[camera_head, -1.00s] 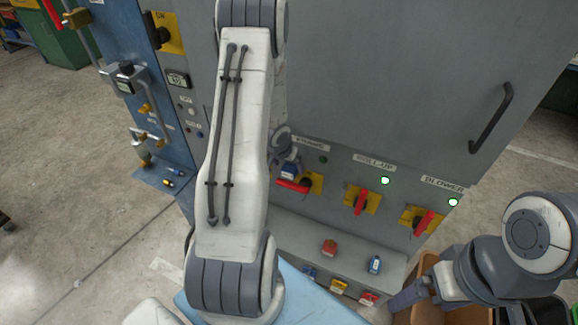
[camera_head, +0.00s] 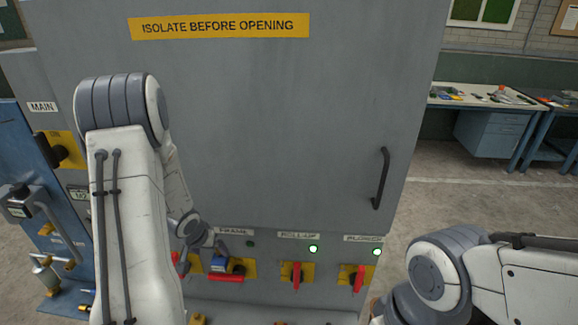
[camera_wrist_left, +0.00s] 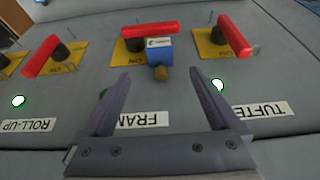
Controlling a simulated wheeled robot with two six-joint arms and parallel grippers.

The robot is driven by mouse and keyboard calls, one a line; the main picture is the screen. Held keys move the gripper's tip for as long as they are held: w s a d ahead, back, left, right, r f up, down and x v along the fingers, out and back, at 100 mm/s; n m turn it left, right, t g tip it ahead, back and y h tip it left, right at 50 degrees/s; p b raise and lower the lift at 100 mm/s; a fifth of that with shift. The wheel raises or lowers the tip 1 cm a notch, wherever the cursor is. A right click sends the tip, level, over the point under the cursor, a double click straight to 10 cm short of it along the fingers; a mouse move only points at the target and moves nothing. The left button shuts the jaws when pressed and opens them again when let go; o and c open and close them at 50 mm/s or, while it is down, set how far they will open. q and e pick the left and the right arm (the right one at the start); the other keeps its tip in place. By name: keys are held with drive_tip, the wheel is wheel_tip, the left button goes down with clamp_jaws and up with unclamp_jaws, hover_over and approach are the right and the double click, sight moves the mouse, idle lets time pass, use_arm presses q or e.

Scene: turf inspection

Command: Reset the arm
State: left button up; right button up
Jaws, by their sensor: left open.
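My left arm (camera_head: 135,225) reaches down in front of the grey cabinet in the head view. Its gripper (camera_wrist_left: 160,105) shows clearly in the left wrist view, with two fingers spread apart and nothing between them. Beyond the fingers, a blue padlock-like block (camera_wrist_left: 158,52) sits at the red FRAME handle (camera_wrist_left: 146,30), apart from the fingertips. The block also shows in the head view (camera_head: 222,263). My right arm (camera_head: 440,275) enters from the right; its gripper is out of view.
The grey cabinet (camera_head: 270,110) fills the middle and has a dark door handle (camera_head: 381,178). Red ROLL-UP (camera_head: 297,275) and BLOWER (camera_head: 358,279) switches sit along its lower front, with lit green lamps above. Blue workbenches (camera_head: 490,130) stand at the back right.

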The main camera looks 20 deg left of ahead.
sight(218, 263)
use_arm(q)
drive_tip(key=b+x, duration=0.3)
drive_tip(key=x, duration=0.6)
drive_tip(key=shift+d+f, duration=0.1)
drive_tip(key=shift+f, duration=0.1)
drive_tip(key=shift+s+f+b, duration=0.15)
drive_tip(key=shift+b, duration=0.2)
drive_tip(key=shift+s, duration=0.4)
drive_tip(key=shift+w+r, duration=0.1)
drive_tip(key=shift+r, duration=0.2)
